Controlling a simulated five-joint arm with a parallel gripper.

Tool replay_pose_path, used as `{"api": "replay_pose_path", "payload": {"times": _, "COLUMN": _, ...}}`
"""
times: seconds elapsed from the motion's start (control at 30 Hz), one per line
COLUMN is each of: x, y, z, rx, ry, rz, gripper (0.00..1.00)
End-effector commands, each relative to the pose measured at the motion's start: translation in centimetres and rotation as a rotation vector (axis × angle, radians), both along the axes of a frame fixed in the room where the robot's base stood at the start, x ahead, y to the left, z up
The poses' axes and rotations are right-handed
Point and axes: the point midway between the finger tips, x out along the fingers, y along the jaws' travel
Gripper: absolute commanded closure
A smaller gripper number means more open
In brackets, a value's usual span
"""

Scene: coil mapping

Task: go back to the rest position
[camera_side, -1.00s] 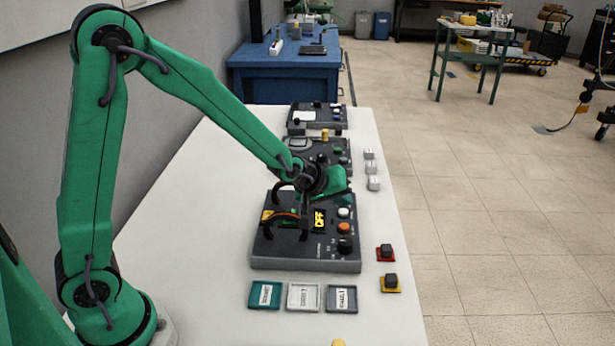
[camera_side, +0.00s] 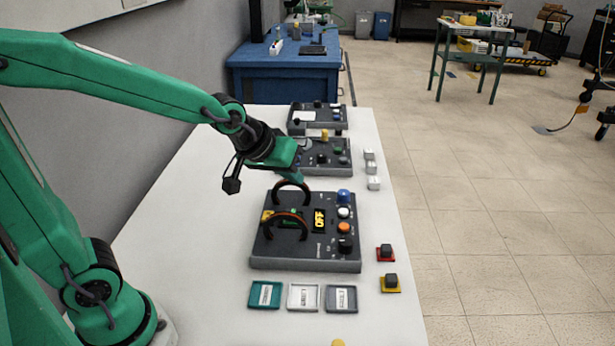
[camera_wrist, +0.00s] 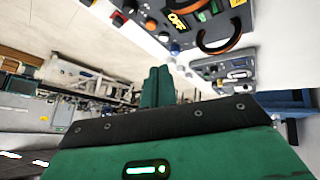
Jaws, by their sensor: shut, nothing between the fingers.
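My gripper (camera_side: 296,176) is up in the air behind the nearest dark control box (camera_side: 305,249). Its green fingers are shut with nothing between them. In the wrist view my gripper (camera_wrist: 158,72) shows its two green fingers side by side, touching, over the white table. The box has two arched coils on its left half, a lit display reading OFF and a column of coloured knobs on the right. It also shows upside down at the top of the wrist view (camera_wrist: 230,22).
Three small trays, teal (camera_side: 265,295), white (camera_side: 303,297) and grey (camera_side: 341,298), lie before the box. Red (camera_side: 386,252) and yellow (camera_side: 390,283) pads with dark blocks sit at the right edge. More control boxes (camera_side: 322,156) stand farther back. The white table's left side is clear.

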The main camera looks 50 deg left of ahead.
Motion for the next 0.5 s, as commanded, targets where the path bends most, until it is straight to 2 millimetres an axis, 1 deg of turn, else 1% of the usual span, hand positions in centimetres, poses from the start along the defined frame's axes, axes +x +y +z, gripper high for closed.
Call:
{"api": "replay_pose_path", "payload": {"times": 0.03, "x": -1.1, "y": 0.2, "z": 0.7, "rx": 0.017, "ry": 0.004, "rz": -0.016, "gripper": 1.00}}
{"api": "replay_pose_path", "payload": {"times": 0.2, "x": -4.8, "y": 0.9, "z": 2.1, "rx": 0.078, "ry": 0.040, "rz": -0.087, "gripper": 1.00}}
{"api": "replay_pose_path", "payload": {"times": 0.5, "x": -11.5, "y": 1.8, "z": 3.5, "rx": 0.177, "ry": 0.103, "rz": -0.213, "gripper": 1.00}}
